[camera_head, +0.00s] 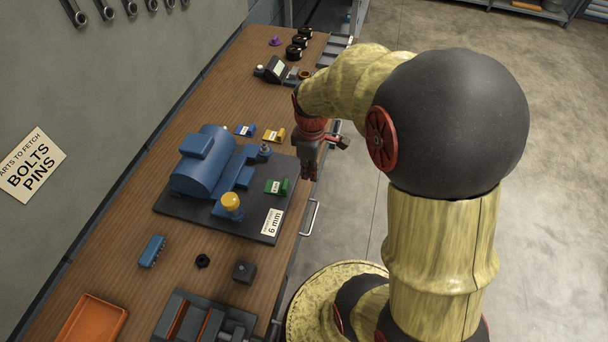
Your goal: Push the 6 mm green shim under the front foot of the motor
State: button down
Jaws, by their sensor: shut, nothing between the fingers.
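The blue motor (203,170) sits on a dark base plate (181,214) on the bench. A green shim (277,187) with a small white label lies on the plate to the right of the motor, apart from it. A white card reading 6 mm (272,222) lies at the plate's near right corner. A foot with a yellow cap (231,201) shows at the motor's near side. My gripper (309,177) is shut and empty. It points down, right of the green shim and apart from it, near the bench edge. The gap under the foot is too small to see.
A blue shim (245,130) and a yellow shim (273,135) lie beyond the plate. A blue block (152,250), a black nut (202,261), a dark cube (243,271) and an orange tray (92,322) are nearer. A drawer handle (311,217) sticks out below the bench edge.

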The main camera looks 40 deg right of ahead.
aim_at(267, 183)
notch_tip(267, 183, down, 9)
jog(key=shift+r+b, duration=0.2)
jog(key=shift+b, duration=0.95)
jog(key=shift+w+a+r, duration=0.1)
jog(key=shift+w+a, duration=0.7)
jog(key=shift+w, duration=0.2)
jog(key=shift+w+a+r+b, duration=0.1)
jog(key=shift+w+a+b, duration=0.25)
jog(key=shift+w+a, duration=0.15)
jog(key=shift+w+a, duration=0.15)
jog(key=shift+w, duration=0.1)
jog(key=w+a, duration=0.2)
jog(key=w+a+p, duration=0.1)
jog(key=w+a, duration=0.1)
jog(key=w, duration=0.1)
jog(key=w+a+p, duration=0.1)
jog(key=w+a, duration=0.1)
jog(key=shift+w, duration=0.3)
jog(key=shift+s+d, duration=0.1)
jog(key=shift+d, duration=0.05)
